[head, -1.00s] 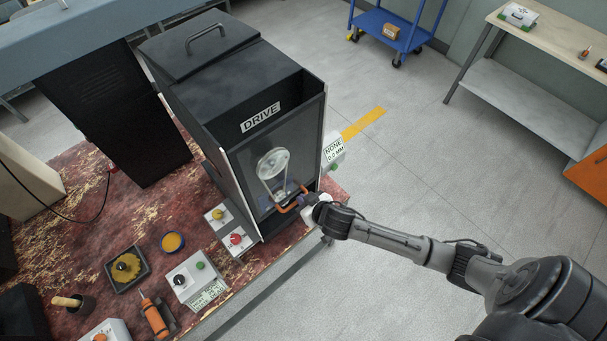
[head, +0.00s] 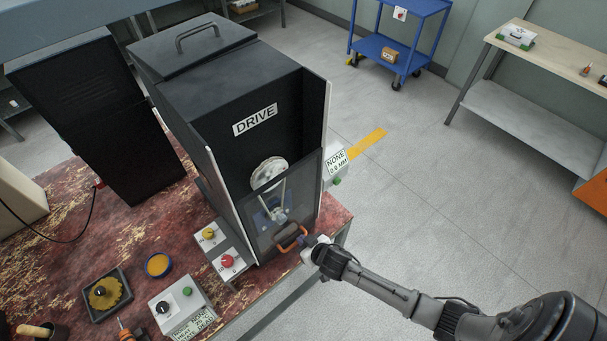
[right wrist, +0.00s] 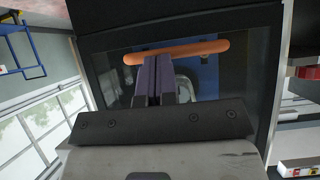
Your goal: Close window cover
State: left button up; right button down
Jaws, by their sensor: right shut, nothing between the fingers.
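The window cover (head: 263,233) is a clear, dark-framed panel on the front of the black DRIVE machine (head: 255,75). It stands over the lower part of the opening. Its slanting top edge crosses just below the pale pulley (head: 269,172), which shows above it. The orange handle (head: 291,240) is on the cover's lower part; it also shows in the right wrist view (right wrist: 195,49). My right gripper (head: 304,240) is shut and empty at the handle. Its purple fingertips (right wrist: 157,62) overlap the bar in the right wrist view; whether they touch cannot be told. My left gripper is out of view.
A box with yellow and red buttons (head: 221,250) stands left of the machine. A box with a black knob (head: 182,305), a blue-rimmed dish (head: 159,265) and a black tray (head: 122,297) are on the worn red table. A labelled box (head: 336,168) is at the machine's right side.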

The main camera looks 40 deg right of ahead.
jog(key=shift+f, duration=0.1)
jog(key=w+r+p+v, duration=0.1)
jog(key=p+v, duration=0.4)
jog(key=v, duration=0.8)
jog(key=shift+w+r, duration=0.45)
jog(key=shift+r, duration=0.3)
